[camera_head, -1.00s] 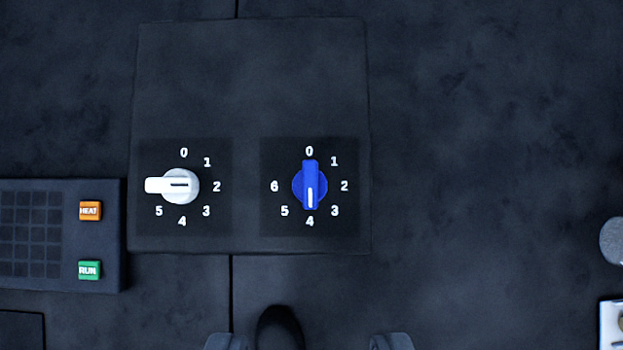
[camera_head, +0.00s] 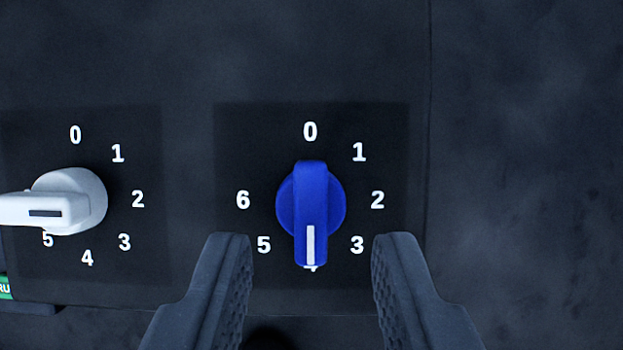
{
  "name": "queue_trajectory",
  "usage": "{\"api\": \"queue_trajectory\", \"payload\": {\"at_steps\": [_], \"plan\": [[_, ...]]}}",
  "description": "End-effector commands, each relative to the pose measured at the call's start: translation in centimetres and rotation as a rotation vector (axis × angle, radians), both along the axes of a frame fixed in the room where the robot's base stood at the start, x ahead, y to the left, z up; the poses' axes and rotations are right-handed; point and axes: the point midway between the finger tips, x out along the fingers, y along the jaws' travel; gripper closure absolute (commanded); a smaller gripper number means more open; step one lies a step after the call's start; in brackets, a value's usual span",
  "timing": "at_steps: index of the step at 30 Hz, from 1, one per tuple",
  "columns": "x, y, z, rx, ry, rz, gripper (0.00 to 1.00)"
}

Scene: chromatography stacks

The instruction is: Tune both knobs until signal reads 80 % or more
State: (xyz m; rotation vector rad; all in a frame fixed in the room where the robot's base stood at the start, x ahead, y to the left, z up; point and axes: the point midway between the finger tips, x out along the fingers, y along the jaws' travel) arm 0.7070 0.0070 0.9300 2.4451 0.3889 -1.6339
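The blue knob (camera_head: 312,200) is in the middle of the camera view. Its white line points straight down at 4, which the handle mostly covers. The white knob (camera_head: 75,200) is at the left edge. Its handle points left, where the 6 would stand; no 6 shows there, and the handle's end is about at the picture edge. My gripper (camera_head: 313,245) is open and empty. Its fingertips appear left and right of the blue knob's lower end, apart from it, near the 5 and the 3. No signal readout is in view.
Both knobs sit on a dark panel (camera_head: 300,50). A green button (camera_head: 5,288) marked RUN shows partly at the lower left edge. The dark surface right of the panel (camera_head: 530,150) is clear.

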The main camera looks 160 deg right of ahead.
Motion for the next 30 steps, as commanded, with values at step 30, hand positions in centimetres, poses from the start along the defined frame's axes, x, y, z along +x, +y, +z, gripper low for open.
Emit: {"api": "queue_trajectory", "payload": {"at_steps": [30], "plan": [[0.8, 0.2, -2.1, 0.000, 0.001, -0.007, 1.00]]}}
